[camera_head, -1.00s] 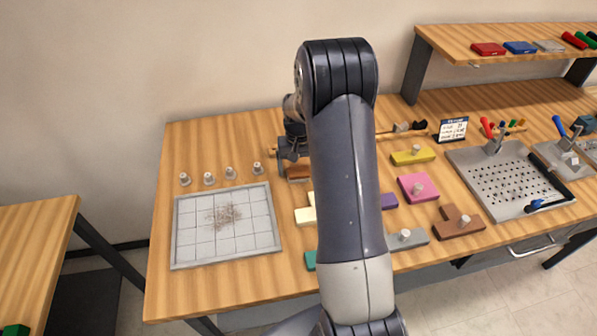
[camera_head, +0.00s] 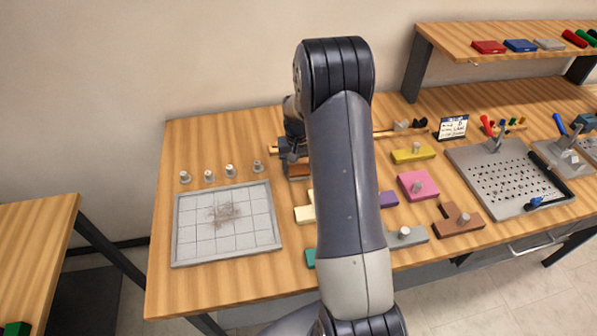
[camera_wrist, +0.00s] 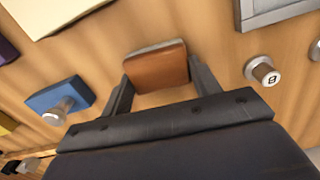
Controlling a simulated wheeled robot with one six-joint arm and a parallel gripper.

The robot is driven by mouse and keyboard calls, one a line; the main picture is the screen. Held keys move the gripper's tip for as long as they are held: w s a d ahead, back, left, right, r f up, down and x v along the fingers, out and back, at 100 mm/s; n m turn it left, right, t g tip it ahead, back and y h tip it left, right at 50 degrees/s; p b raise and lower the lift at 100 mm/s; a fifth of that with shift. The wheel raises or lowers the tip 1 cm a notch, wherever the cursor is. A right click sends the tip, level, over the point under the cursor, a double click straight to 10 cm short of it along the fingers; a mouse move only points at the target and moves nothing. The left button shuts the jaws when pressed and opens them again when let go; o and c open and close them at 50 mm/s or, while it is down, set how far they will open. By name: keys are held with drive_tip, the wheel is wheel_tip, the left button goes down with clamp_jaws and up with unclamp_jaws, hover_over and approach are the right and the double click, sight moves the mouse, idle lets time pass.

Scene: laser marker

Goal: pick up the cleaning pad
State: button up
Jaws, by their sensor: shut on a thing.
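The cleaning pad appears to be the brown block with a pale grey edge (camera_wrist: 157,70) in the wrist view. It sits between the two fingers of my gripper (camera_wrist: 160,82), which is shut on it. In the head view a brown part of the pad (camera_head: 299,171) shows under my gripper (camera_head: 291,157), right of the row of pegs and behind the gridded tray. My arm hides much of that area. I cannot tell whether the pad touches the table.
The gridded tray (camera_head: 190,235) with a brown smudge lies at the left front. Several numbered pegs (camera_head: 230,170) stand behind it. A blue block with a knob (camera_wrist: 62,95) is near my gripper. Coloured blocks, such as the pink one (camera_head: 418,182), lie right of my arm.

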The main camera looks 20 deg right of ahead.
sight(298, 167)
wheel_tip(298, 167, up, 10)
drive_tip(key=b, duration=0.1)
drive_tip(key=shift+b, duration=0.35)
drive_tip(key=o, duration=0.5)
drive_tip(key=shift+c, duration=0.2)
drive_tip(key=c, duration=0.4)
